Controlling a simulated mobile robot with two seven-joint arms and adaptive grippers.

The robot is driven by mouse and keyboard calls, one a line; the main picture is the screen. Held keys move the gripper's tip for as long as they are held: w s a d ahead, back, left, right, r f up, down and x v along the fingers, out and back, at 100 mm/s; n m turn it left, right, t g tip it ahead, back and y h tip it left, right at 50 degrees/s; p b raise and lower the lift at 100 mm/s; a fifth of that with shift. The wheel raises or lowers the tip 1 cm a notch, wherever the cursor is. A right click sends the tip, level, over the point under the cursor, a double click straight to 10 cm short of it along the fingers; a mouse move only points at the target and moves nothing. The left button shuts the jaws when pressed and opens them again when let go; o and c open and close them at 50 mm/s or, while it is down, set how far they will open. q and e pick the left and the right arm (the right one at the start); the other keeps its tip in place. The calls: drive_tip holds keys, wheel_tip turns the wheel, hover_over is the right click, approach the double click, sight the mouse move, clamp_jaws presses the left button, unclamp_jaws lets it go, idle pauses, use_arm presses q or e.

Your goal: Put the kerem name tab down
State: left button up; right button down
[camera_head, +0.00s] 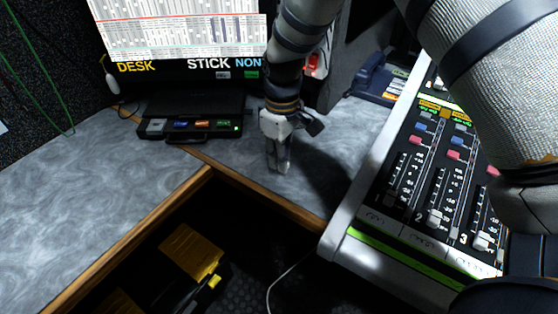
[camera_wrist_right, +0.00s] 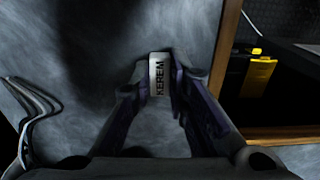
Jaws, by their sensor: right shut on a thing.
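The kerem name tab (camera_wrist_right: 159,76) is a small pale strip with dark "KEREM" lettering. In the right wrist view it sits between the fingertips of my right gripper (camera_wrist_right: 160,70), which is shut on it. In the head view my right gripper (camera_head: 278,168) points down at the grey marbled desk (camera_head: 130,190), just behind its wooden front edge and left of the mixing console. The tab cannot be made out there. I cannot tell whether it touches the desk. My left gripper is not in view.
A dark tray (camera_head: 190,128) with several coloured tabs stands below the monitor (camera_head: 180,30). The mixing console (camera_head: 430,180) is close on the right. A dark opening with a yellow object (camera_head: 190,250) lies in front of the desk. The desk's left part is clear.

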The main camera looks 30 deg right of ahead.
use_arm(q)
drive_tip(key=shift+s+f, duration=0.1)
use_arm(e)
drive_tip(key=shift+f, duration=0.8)
drive_tip(key=shift+f, duration=0.2)
drive_tip(key=c, duration=1.6)
unclamp_jaws()
drive_tip(key=shift+o, duration=0.2)
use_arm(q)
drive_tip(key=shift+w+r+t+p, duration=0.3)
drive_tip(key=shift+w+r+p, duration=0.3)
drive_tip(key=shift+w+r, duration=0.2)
use_arm(e)
wheel_tip(320, 180, up, 12)
drive_tip(key=shift+r, duration=0.25)
